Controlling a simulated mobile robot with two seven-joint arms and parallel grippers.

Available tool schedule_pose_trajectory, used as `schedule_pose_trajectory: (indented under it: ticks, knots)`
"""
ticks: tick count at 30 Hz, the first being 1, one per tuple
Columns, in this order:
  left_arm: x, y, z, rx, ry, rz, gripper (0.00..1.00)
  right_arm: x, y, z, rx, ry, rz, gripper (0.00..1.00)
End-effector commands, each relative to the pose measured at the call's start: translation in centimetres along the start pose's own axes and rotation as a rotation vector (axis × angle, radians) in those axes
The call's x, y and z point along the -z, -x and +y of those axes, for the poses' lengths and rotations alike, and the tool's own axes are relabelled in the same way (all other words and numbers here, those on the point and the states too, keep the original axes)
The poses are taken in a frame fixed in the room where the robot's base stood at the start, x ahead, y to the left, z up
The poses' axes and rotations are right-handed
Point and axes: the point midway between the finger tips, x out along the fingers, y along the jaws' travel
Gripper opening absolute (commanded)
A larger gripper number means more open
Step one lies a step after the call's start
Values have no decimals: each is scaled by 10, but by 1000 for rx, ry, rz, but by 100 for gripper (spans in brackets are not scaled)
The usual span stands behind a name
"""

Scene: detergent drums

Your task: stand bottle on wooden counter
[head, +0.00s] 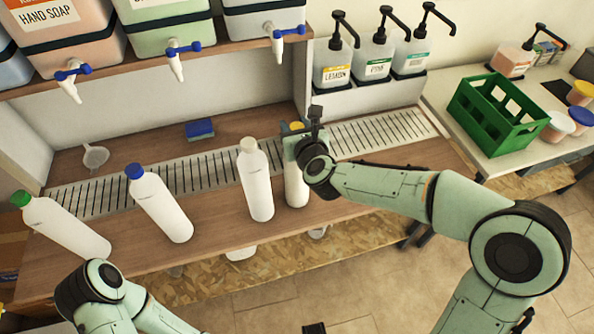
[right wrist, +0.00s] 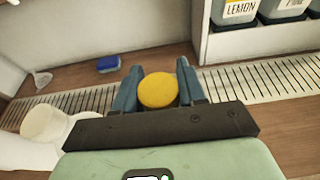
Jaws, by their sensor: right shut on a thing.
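My right gripper (head: 296,140) is shut on a white bottle (head: 297,185) with a yellow cap, just right of the white-capped bottle. In the right wrist view the yellow cap (right wrist: 158,90) sits between the two blue fingers of the gripper (right wrist: 157,88). The held bottle looks upright, its base at or just above the wooden counter (head: 215,233); I cannot tell if it touches. A white-capped bottle (head: 256,185), a blue-capped bottle (head: 163,207) and a green-capped bottle (head: 65,226) stand along the counter to the left. My left gripper is out of view.
A slatted metal drain strip (head: 375,132) runs behind the bottles. A blue sponge (head: 200,129) and a small funnel (head: 95,156) lie behind it. Drums with taps (head: 172,52) overhang the back. Pump bottles (head: 375,62) stand at back right; a green crate (head: 497,112) is farther right.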

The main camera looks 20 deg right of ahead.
Motion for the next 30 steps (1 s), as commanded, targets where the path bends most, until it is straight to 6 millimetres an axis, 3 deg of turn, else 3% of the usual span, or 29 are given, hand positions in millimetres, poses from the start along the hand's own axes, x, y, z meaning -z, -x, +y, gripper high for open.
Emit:
schedule_pose_trajectory:
  ticks: [8, 14, 20, 30]
  knots:
    - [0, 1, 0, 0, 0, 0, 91, -6, 1, 0, 1, 1, -9, 0]
    - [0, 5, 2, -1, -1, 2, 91, -22, 6, 0, 2, 1, -11, 0]
    - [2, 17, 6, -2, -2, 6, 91, -59, 17, 1, 1, 0, -14, 0]
    - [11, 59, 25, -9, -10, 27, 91, -145, 44, 1, -1, 0, -14, 0]
